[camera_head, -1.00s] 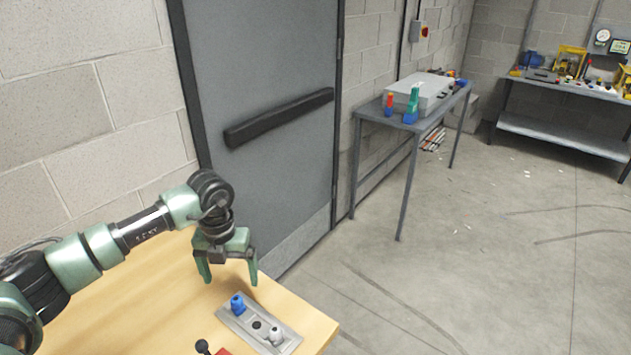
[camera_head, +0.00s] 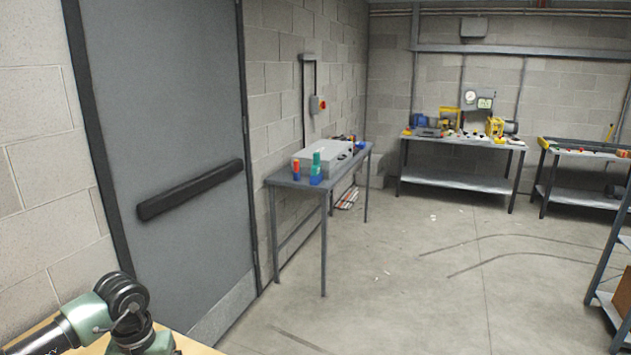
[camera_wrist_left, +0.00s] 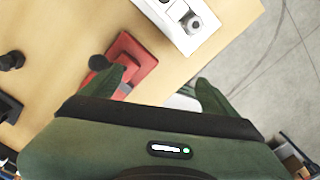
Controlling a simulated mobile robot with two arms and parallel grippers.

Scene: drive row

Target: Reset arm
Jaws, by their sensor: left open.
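My left arm (camera_head: 115,315) shows only at the bottom left corner of the head view, where its gripper fingers are cut off below the picture. In the left wrist view my left gripper (camera_wrist_left: 165,88) is open, its two green fingertips spread apart with nothing held between them. It is above the edge of the wooden table (camera_wrist_left: 75,30). A red block-like object (camera_wrist_left: 140,62) with a black knob (camera_wrist_left: 98,62) lies on the table by the left fingertip. My right gripper is in neither view.
A grey door with a black push bar (camera_head: 190,190) stands at left. A side table (camera_head: 280,180) holds a grey case (camera_head: 320,158). Workbenches (camera_head: 460,180) stand at the back. The middle floor is open.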

